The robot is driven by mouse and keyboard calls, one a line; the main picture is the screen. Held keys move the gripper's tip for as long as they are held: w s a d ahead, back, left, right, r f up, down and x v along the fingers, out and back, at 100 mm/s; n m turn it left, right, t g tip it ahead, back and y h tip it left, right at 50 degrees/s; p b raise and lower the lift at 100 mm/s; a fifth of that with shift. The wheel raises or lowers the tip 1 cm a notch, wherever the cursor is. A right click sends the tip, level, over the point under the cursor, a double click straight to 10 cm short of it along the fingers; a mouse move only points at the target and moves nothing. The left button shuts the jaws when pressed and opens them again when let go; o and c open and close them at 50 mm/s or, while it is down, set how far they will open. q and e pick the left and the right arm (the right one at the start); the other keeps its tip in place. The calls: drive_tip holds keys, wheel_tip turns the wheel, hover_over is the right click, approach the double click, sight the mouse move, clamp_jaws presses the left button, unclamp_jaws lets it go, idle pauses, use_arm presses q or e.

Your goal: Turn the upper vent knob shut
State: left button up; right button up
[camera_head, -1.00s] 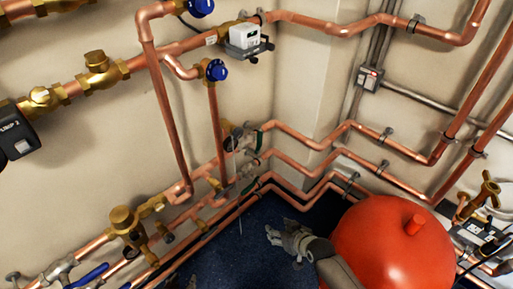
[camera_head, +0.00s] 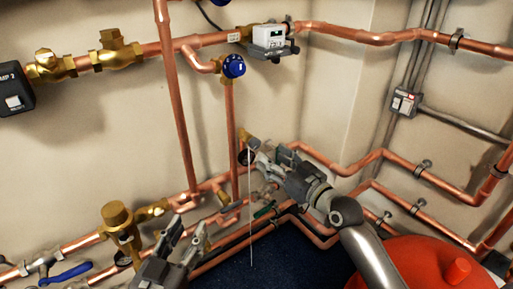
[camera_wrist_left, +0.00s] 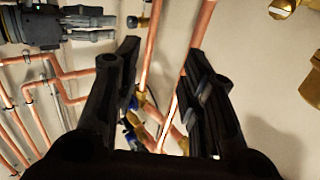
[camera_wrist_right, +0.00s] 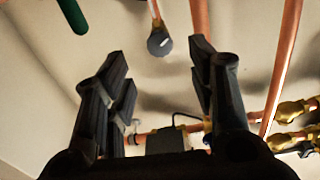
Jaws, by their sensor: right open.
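A dark grey round knob on a brass stem (camera_wrist_right: 160,41) shows in the right wrist view, beyond the gap between the fingers. In the head view a grey knob (camera_head: 253,144) sits by the pipes, just past my right fingertips. I cannot tell for sure that it is the upper vent knob. My right gripper (camera_head: 264,163) is open and empty, apart from the knob. My left gripper (camera_head: 186,236) is open and empty, lower left, in front of the pipes. A similar dark knob (camera_wrist_left: 131,22) shows in the left wrist view near my right gripper.
A blue knob (camera_head: 233,66) sits higher on a vertical copper pipe. A meter box (camera_head: 270,40) is on the upper pipe. A green handle (camera_head: 264,211) lies below my right gripper. A red tank (camera_head: 425,265) stands at lower right. Copper pipes line the wall.

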sight(257, 145)
drive_tip(key=b+x, duration=0.1)
drive_tip(key=x, duration=0.6)
drive_tip(key=shift+w+a+f+b, duration=0.1)
drive_tip(key=shift+w+b, duration=0.1)
drive_tip(key=shift+b, duration=0.2)
use_arm(q)
wheel_tip(257, 145, up, 9)
drive_tip(key=s+t+h, duration=0.2)
drive_tip(key=t, duration=0.3)
drive_tip(key=shift+d+r+t, duration=0.15)
drive_tip(key=shift+d+t, duration=0.25)
use_arm(e)
drive_tip(key=shift+w+a, duration=0.35)
drive_tip(key=shift+w, duration=0.1)
drive_tip(key=shift+c, duration=0.4)
drive_tip(key=c, duration=0.9)
